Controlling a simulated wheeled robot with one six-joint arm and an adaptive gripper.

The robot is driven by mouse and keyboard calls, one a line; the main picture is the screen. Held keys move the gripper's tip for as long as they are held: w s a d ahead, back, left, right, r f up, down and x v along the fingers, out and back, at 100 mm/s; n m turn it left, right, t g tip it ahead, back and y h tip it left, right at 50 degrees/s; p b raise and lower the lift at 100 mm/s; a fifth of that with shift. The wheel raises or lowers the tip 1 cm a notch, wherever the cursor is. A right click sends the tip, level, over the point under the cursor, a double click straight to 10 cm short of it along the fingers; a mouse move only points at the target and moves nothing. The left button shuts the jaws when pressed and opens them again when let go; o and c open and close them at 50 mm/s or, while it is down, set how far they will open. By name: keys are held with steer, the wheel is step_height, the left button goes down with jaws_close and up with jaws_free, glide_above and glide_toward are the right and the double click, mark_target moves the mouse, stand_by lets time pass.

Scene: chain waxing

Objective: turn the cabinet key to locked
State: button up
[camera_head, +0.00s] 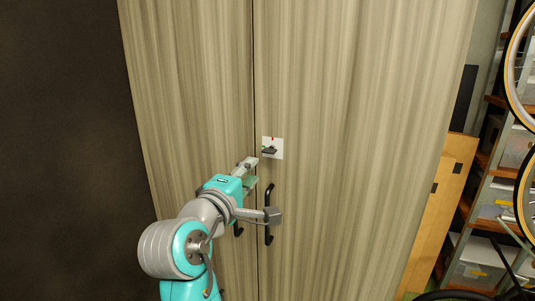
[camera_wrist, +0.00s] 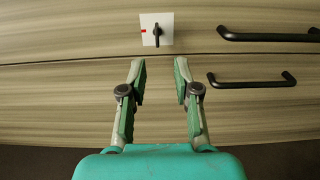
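The cabinet key (camera_head: 268,151) is small and dark on a white plate (camera_head: 279,144) on the right-hand door. In the head view it lies roughly sideways, with a red mark above it on the plate. In the wrist view the key (camera_wrist: 156,35) stands upright in the picture, and the red mark (camera_wrist: 145,31) is to its left, so the key points across the mark's direction. My gripper (camera_head: 254,171) is just left of and below the plate in the head view. In the wrist view my gripper (camera_wrist: 160,68) is open and empty, its fingers apart, with the key beyond the tips and untouched.
The tall wood-grain cabinet (camera_head: 350,100) has two closed doors meeting at a vertical seam. A black handle (camera_head: 269,195) is on the right door below the plate, close to my arm; another handle (camera_wrist: 250,81) is on the left door. Shelves and bicycle wheels (camera_head: 525,70) stand far right.

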mark_target(268, 152)
steer(key=x, duration=1)
steer(key=shift+w+r, duration=0.2)
steer(key=shift+w, duration=0.15)
steer(key=shift+d, duration=0.1)
jaws_close()
